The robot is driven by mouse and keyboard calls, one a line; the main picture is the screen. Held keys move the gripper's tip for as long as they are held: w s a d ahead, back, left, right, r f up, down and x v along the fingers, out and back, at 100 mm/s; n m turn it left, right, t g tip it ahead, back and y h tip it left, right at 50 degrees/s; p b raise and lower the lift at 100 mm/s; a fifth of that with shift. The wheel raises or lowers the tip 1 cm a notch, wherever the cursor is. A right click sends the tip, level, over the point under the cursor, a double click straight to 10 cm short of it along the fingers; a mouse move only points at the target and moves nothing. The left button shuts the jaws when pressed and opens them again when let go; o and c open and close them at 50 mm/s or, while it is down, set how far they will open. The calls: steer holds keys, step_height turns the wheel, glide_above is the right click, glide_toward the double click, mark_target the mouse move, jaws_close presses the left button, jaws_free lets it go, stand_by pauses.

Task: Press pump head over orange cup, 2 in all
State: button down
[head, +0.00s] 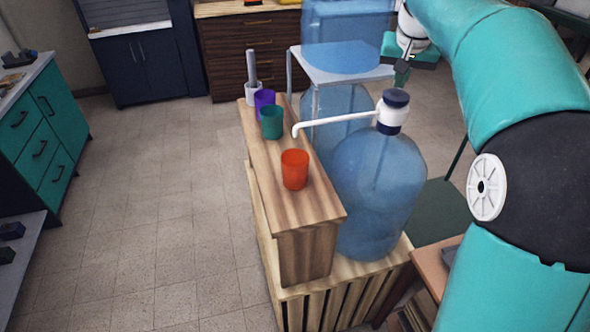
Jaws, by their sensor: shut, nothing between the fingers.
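The pump head (393,110) is white with a dark blue cap and sits on top of a large clear blue water bottle (372,195). Its white spout (335,121) reaches left and its tip bends down behind and above the orange cup. The orange cup (294,170) stands upright on a narrow wooden shelf (310,205); its inside bottom is hidden. My gripper (401,76) is shut and empty, above and slightly behind the pump cap in the picture, apart from it.
A green cup (271,122), a purple cup (264,100) and a white holder with a grey handle (252,90) stand farther back on the shelf. A white stand (345,76) and more blue bottles are behind the pump. The floor (150,220) at left is clear.

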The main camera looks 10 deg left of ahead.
steer(key=shift+r, duration=0.1)
step_height(320, 180, up, 6)
steer(key=shift+f, duration=0.1)
stand_by(0.7)
stand_by(0.4)
